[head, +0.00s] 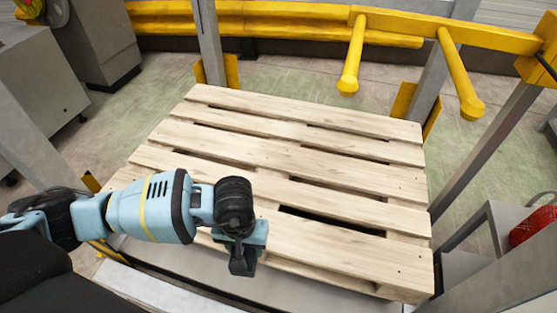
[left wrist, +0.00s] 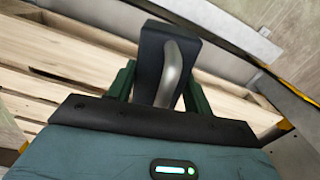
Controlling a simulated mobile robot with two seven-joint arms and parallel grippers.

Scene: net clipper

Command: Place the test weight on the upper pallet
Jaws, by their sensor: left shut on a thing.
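The upper pallet (head: 290,155) is a pale wooden slatted pallet in the middle of the head view, with its top bare apart from my arm over it. My left gripper (head: 243,252) is above the pallet's near edge, left of its middle. It is shut on a dark block with a grey curved handle, the test weight (left wrist: 152,62), which stands up between the green fingers in the left wrist view. In the head view the weight (head: 243,264) is a small dark shape below the gripper. Whether it touches the slats cannot be told. My right gripper is not in view.
Yellow guard rails (head: 280,22) run behind the pallet. Two yellow bars (head: 459,75) project toward it at the upper right. Grey posts (head: 208,45) stand at the back corners. A grey cabinet (head: 85,40) is at the left. The pallet's far and right slats are clear.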

